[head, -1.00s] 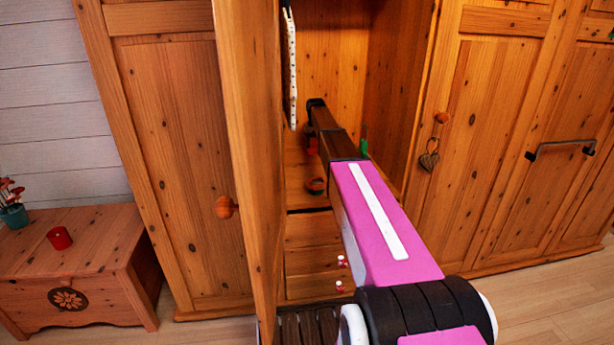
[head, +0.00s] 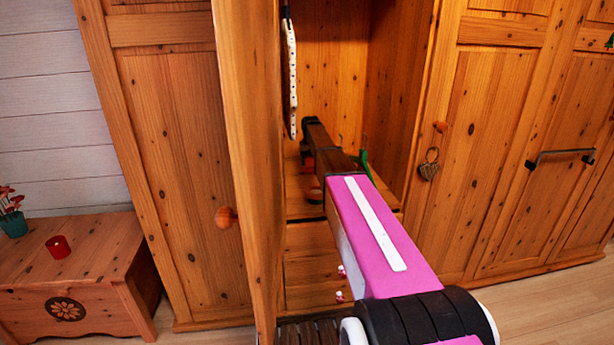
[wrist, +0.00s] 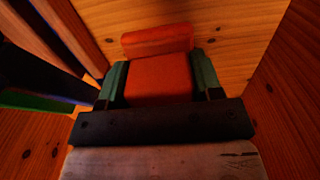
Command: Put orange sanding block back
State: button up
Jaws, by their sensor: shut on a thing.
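My gripper (wrist: 160,72) is shut on the orange sanding block (wrist: 158,82), which sits between its two green fingers in the wrist view. A redder orange bar (wrist: 157,40) shows just beyond the fingertips; I cannot tell whether it is part of the block or a separate thing. In the head view my arm reaches into the open wardrobe (head: 336,70), low above the inner shelf (head: 300,208). The block is mostly hidden there by the arm. I cannot tell whether it touches the shelf.
The open wardrobe door (head: 250,170) stands close along the arm's left side. A green thing (head: 364,162) is right of the arm on the shelf. A white spotted strip (head: 291,80) hangs at the left inside. Drawers (head: 312,265) lie below the shelf.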

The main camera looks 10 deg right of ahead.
jog(key=s, duration=0.2)
jog(key=s+a, duration=0.1)
jog(key=s, duration=0.1)
jog(key=s+a, duration=0.1)
jog(key=s, duration=0.1)
jog(key=shift+s+a, duration=0.1)
jog(key=shift+a, duration=0.1)
jog(key=shift+f, duration=1.75)
jog(key=shift+f, duration=0.1)
jog(key=o, duration=0.9)
notch_tip(320, 180, up, 12)
